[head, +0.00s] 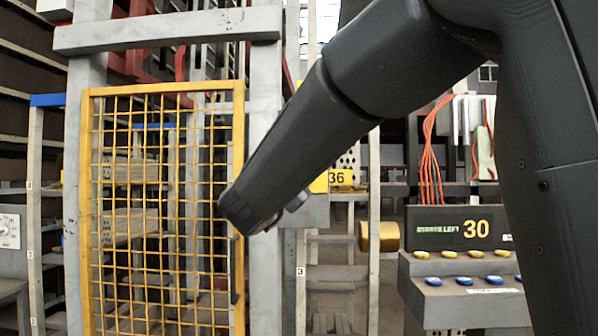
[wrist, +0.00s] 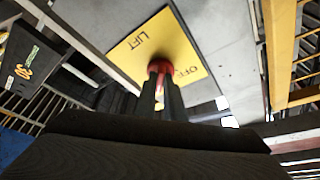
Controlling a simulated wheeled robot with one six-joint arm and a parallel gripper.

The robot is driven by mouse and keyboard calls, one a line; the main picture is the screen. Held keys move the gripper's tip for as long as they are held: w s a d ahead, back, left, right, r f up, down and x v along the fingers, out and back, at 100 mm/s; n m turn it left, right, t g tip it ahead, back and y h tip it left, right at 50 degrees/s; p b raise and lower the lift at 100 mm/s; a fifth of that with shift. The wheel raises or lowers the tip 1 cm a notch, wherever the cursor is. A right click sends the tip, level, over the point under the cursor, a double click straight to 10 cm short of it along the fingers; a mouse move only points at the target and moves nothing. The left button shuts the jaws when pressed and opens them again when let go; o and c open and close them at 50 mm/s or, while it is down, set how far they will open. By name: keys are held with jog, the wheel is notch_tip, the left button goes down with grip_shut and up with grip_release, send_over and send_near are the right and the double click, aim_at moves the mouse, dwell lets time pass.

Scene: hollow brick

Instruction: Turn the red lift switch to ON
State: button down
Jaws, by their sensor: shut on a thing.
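The red lift switch (wrist: 160,65) sits on a yellow plate (wrist: 140,45) in the wrist view. The plate reads LIFT, with OFF beside the switch; no ON label shows. My gripper (wrist: 162,82) is shut on the red switch, with its two dark fingers against it. Which way the switch points I cannot tell. In the head view the plate's edge (head: 320,184) shows behind my arm on a grey box (head: 314,212). The switch and my fingertips are hidden there by my arm.
A yellow mesh gate (head: 165,92) stands left of the box, beside a grey post (head: 264,120).

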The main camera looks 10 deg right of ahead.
jog(key=shift+m, duration=0.3)
jog(key=c, duration=1.8)
grip_release()
jog(key=shift+d, duration=0.1)
jog(key=shift+c, duration=0.2)
jog(key=v, duration=0.8)
jog(key=shift+w, duration=0.1)
